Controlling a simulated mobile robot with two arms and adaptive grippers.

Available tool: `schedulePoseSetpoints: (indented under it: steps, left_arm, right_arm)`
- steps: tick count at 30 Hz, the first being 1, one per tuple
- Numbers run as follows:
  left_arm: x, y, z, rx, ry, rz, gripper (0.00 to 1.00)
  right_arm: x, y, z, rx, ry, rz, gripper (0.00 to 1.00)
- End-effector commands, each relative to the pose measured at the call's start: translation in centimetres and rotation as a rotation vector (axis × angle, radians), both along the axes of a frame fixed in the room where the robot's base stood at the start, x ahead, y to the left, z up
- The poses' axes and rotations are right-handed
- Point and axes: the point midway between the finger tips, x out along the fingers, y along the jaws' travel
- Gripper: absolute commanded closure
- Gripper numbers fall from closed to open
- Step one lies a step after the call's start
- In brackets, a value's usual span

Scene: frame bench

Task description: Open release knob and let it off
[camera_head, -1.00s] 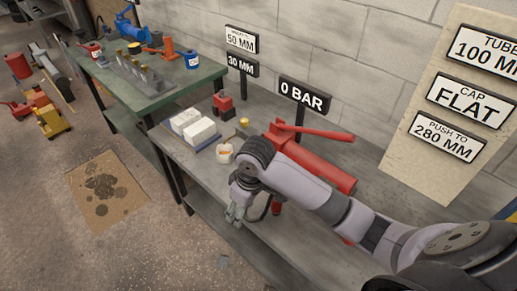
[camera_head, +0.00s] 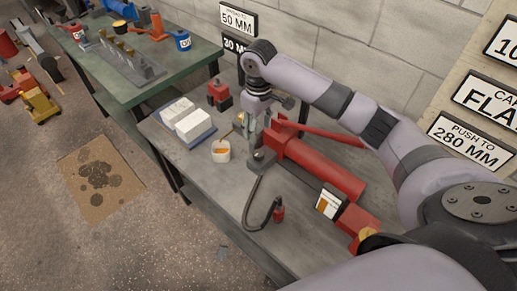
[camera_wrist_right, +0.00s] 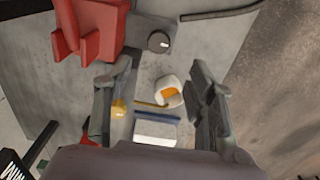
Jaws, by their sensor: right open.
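The red hand pump (camera_head: 315,165) lies on the grey bench, its red lever along the wall side. A grey block with a dark round release knob (camera_head: 258,155) sits at its left end. A black hose runs from that end. In the right wrist view the knob (camera_wrist_right: 158,41) shows beside the red pump body (camera_wrist_right: 95,25), beyond the fingertips. My right gripper (camera_head: 254,138) points down over the pump's left end. In its wrist view the right gripper (camera_wrist_right: 162,75) is open and empty, with the knob apart from both fingers. My left gripper is not in view.
A white cup with orange contents (camera_head: 220,151), white blocks on a blue tray (camera_head: 188,120) and a small red-and-black item (camera_head: 220,95) stand nearby. A gauge (camera_head: 329,202) sits by the pump. The bench's front strip (camera_head: 215,190) is mostly clear.

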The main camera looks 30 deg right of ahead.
Motion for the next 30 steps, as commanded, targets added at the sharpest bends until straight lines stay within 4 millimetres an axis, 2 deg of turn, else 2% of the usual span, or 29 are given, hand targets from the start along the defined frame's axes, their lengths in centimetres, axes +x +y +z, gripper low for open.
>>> schedulePoseSetpoints:
  steps: [4,10,15,24,29,30]
  left_arm:
    - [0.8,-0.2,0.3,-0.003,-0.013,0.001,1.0]
    - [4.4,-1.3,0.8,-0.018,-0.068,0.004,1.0]
    - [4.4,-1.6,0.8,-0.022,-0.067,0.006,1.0]
    - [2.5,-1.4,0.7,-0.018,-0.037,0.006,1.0]
    - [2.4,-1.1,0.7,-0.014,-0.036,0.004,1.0]
    - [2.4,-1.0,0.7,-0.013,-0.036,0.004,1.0]
  right_arm:
    - [-0.1,0.0,-3.4,0.0,0.004,0.0,0.49]
    - [-0.1,0.1,-7.5,0.0,0.002,0.0,0.49]
    - [0.0,0.0,-10.0,0.0,0.001,0.001,0.49]
    - [0.0,0.1,-11.3,0.0,-0.001,0.001,0.49]
    - [0.0,0.1,-11.2,0.0,-0.001,0.002,0.49]
    - [0.0,0.0,-11.2,0.0,-0.001,0.002,0.52]
